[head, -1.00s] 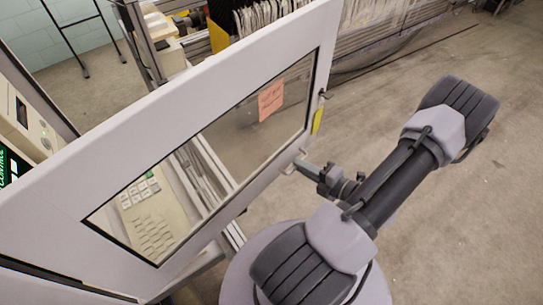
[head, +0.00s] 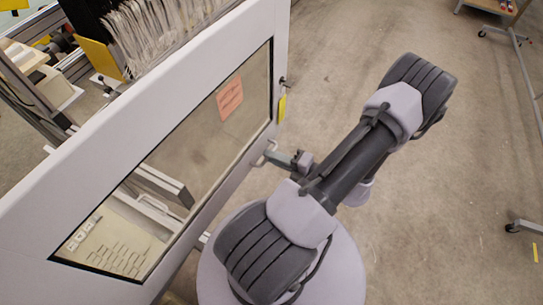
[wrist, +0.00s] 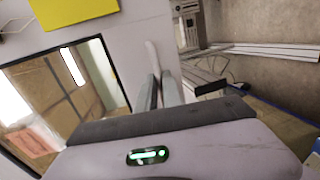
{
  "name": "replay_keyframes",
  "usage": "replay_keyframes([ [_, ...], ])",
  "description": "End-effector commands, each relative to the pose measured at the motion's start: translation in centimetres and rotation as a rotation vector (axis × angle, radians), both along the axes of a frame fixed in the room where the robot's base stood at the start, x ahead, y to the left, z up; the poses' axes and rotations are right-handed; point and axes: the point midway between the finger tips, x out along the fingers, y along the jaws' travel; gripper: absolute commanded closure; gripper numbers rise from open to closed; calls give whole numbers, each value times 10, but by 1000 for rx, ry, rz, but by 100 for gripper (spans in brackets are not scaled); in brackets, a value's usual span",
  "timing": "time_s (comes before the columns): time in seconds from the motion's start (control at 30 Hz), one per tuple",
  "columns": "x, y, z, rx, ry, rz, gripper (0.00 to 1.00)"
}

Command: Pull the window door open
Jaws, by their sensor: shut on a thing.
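The window door (head: 262,30) is a light grey frame around a clear pane with a pink note (head: 230,97). It stands swung out from the machine, across the left half of the head view. Its small pale handle (head: 268,150) is on the right side of the frame, below a yellow tag. My gripper (head: 276,156) is shut on this handle, partly hiding it. In the wrist view, the fingers (wrist: 159,88) close around the end of the pale handle (wrist: 152,55) beside the door frame (wrist: 128,58).
A beige keypad panel (head: 105,235) shows through the pane. White warp threads (head: 165,30) and a yellow plate (head: 100,58) are behind the door's top edge. Bare concrete floor (head: 350,50) lies to the right. A wheeled stand (head: 525,228) is at the far right.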

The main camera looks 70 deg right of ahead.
Motion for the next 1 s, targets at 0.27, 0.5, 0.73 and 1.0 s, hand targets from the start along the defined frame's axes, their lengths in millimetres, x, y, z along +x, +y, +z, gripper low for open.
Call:
replay_keyframes([
  [0.27, 0, -1, 0, -1, 0, -3, 71],
  [0.5, 0, -1, 0, 0, 0, -2, 69],
  [0.73, -1, 0, 0, 0, 0, -2, 69],
  [1.0, -54, 13, 14, -3, 2, -8, 69],
])
